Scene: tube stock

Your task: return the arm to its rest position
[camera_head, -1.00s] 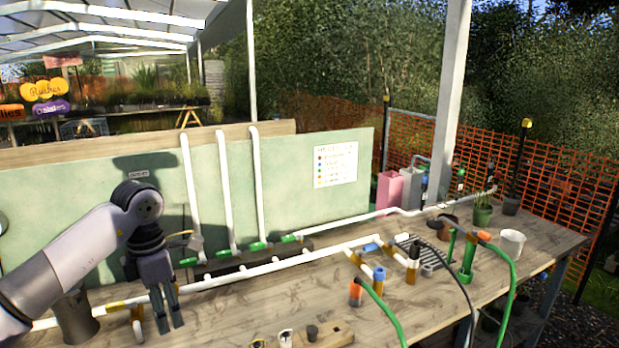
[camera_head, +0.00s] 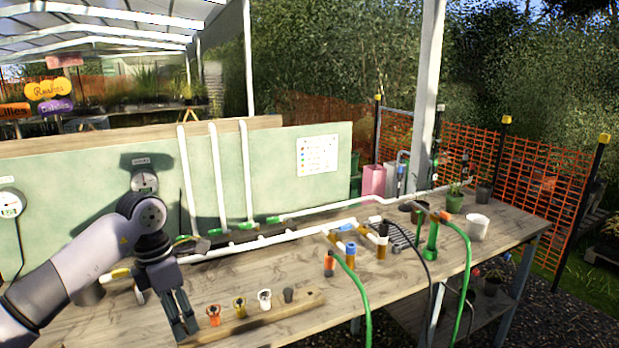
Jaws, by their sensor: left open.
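My left arm (camera_head: 85,262) comes in from the left over the wooden bench. Its dark left gripper (camera_head: 186,330) points down, with two fingers a little apart and nothing between them. It hangs by the left end of a wooden block (camera_head: 285,318) that carries orange, yellow, white and dark fittings. Whether the fingertips touch the bench or the block I cannot tell. My right gripper is not in view.
White pipes (camera_head: 278,236) run along the bench behind the gripper, partly hidden by my arm. A green panel (camera_head: 90,190) with a gauge (camera_head: 10,204) stands behind. Upright fittings (camera_head: 329,262), green hoses (camera_head: 467,275) and a white pot (camera_head: 478,227) stand to the right.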

